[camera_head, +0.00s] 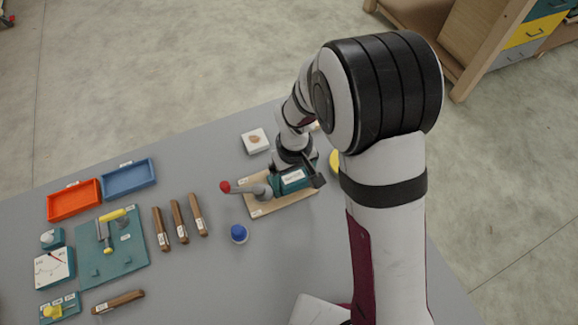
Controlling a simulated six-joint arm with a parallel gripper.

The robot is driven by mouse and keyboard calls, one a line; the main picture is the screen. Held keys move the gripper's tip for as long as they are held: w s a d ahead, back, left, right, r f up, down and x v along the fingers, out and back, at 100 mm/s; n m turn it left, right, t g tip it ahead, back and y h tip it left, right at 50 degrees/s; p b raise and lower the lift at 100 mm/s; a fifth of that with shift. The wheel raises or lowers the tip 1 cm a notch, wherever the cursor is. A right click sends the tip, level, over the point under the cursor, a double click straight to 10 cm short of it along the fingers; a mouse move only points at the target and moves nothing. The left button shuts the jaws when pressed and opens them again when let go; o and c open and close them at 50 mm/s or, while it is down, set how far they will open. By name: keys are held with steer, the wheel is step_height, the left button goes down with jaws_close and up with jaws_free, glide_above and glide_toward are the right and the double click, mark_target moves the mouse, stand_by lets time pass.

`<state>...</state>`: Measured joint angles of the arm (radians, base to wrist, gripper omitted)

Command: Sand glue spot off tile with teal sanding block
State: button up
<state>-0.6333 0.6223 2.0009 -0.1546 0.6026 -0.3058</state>
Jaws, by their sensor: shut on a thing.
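A pale square tile (255,141) with a brownish spot lies on the grey table, left of my wrist. My gripper (293,178) is low over a tan board (260,207). It appears shut on a teal block (292,181) with a white label, which I take as the sanding block. The block is over the board, in front of and to the right of the tile, apart from it. My gripper partly hides the block, and I cannot tell whether the block touches the board.
A grey clamp with a red knob (225,187) is on the board beside the block. A blue round item (239,233) stands in front. Several brown bars (179,221), orange (75,199) and blue (129,178) trays and a teal tool board (127,255) lie left. My arm hides the table's right.

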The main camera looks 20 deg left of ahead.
steer(key=w+a, duration=0.3)
step_height(320, 180, up, 8)
stand_by(0.7)
steer(key=shift+r, duration=0.1)
stand_by(0.4)
